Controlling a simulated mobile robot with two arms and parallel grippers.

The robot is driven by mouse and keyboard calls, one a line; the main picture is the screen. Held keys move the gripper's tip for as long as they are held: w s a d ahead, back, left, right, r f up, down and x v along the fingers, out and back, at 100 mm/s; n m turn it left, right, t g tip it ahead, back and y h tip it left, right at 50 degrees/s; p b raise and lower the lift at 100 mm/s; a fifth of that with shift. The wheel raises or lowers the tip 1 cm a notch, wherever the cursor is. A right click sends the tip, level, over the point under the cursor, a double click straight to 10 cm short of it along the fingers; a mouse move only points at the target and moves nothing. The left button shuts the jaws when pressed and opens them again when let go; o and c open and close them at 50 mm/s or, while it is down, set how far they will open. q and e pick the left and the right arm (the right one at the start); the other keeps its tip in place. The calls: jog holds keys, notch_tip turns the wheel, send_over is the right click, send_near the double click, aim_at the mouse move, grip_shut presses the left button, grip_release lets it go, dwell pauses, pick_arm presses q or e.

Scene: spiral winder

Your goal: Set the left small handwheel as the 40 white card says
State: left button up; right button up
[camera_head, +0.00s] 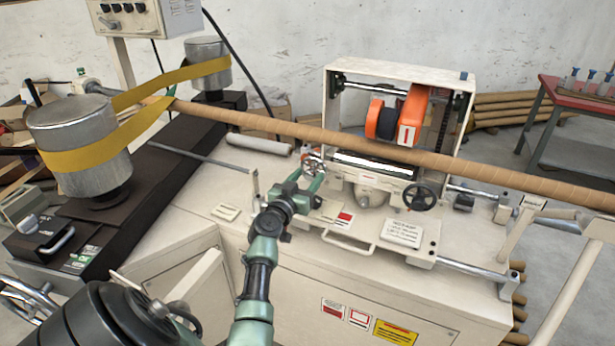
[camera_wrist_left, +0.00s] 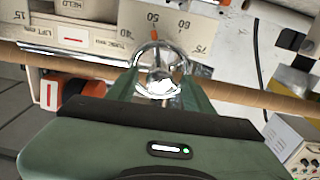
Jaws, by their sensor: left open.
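The left small handwheel (camera_head: 313,163) is a chrome wheel at the left side of the cream winder carriage. My left gripper (camera_head: 312,182) is at it, open, its green fingers pointing at the wheel. In the left wrist view the chrome handwheel (camera_wrist_left: 160,72) shows between the two fingers of the gripper (camera_wrist_left: 162,88); I cannot tell whether they touch it. Behind it is a cream scale plate (camera_wrist_left: 130,22) with 40, 50, 60 and 75, and an orange pointer (camera_wrist_left: 155,35) near 50. A white card (camera_head: 403,233) lies at the carriage front; its print is too small to read.
A black handwheel (camera_head: 420,197) is to the right. A cream handle (camera_head: 347,243) sticks out in front. A yellow belt (camera_head: 110,140) runs round steel drums at the left.

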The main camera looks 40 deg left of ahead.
pick_arm(q)
jog(key=shift+w, duration=0.15)
pick_arm(e)
jog(key=shift+d, duration=0.2)
pick_arm(q)
grip_shut()
pick_arm(e)
jog(key=shift+d, duration=0.1)
jog(key=shift+f, duration=0.1)
pick_arm(q)
jog(key=n+b, duration=0.1)
jog(key=n, duration=0.1)
jog(key=shift+a+n, duration=0.1)
jog(key=shift+n, duration=2.8)
pick_arm(e)
jog(key=shift+f, duration=0.35)
